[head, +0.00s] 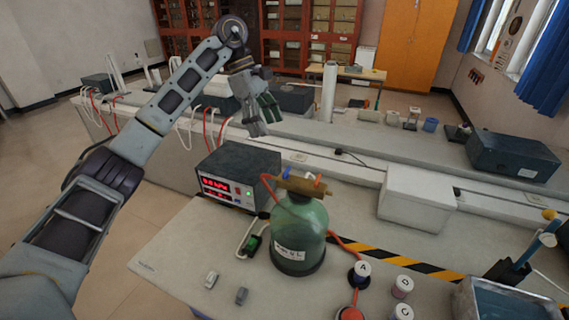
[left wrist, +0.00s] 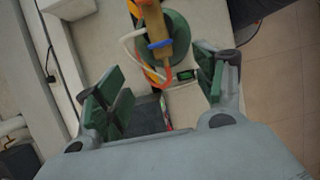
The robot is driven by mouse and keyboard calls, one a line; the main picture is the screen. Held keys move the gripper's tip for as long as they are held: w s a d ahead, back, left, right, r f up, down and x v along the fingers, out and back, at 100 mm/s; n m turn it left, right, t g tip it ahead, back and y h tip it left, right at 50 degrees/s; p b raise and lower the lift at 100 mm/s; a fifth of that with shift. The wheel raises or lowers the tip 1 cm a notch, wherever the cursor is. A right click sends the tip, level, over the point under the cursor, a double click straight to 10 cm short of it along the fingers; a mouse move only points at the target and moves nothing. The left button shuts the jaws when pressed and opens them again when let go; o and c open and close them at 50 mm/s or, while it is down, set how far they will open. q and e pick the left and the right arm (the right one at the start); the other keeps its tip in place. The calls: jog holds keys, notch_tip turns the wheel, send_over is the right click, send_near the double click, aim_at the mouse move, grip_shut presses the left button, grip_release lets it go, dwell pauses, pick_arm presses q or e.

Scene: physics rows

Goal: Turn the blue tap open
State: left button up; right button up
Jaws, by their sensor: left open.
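A green glass bottle (head: 298,240) with a white label stands on the near bench. A brown bar-shaped manifold (head: 300,186) sits on its top. The small blue tap (head: 288,172) is on the manifold's far side, and an orange-red tap (head: 317,179) is to its right. In the left wrist view the blue tap (left wrist: 160,44) lies crosswise on the manifold (left wrist: 154,22). My left gripper (head: 262,116) is open and empty, above and beyond the bottle, not touching the tap. Its spread green-padded fingers also show in the left wrist view (left wrist: 160,88). My right gripper is out of view.
A box with a red display (head: 238,180) stands left of the bottle. Red tubing runs from the manifold. Labelled containers (head: 402,287) stand to the right, with a white box (head: 416,195) behind. A white cylinder (head: 328,92) stands on the far bench. The bench's left front is fairly clear.

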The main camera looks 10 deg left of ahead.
aim_at(286, 170)
pick_arm(q)
jog(key=shift+p+x, duration=1.65)
jog(key=shift+x, duration=5.3)
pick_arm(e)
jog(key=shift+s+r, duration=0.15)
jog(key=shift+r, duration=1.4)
pick_arm(q)
jog(key=shift+r, duration=0.1)
jog(key=c, duration=1)
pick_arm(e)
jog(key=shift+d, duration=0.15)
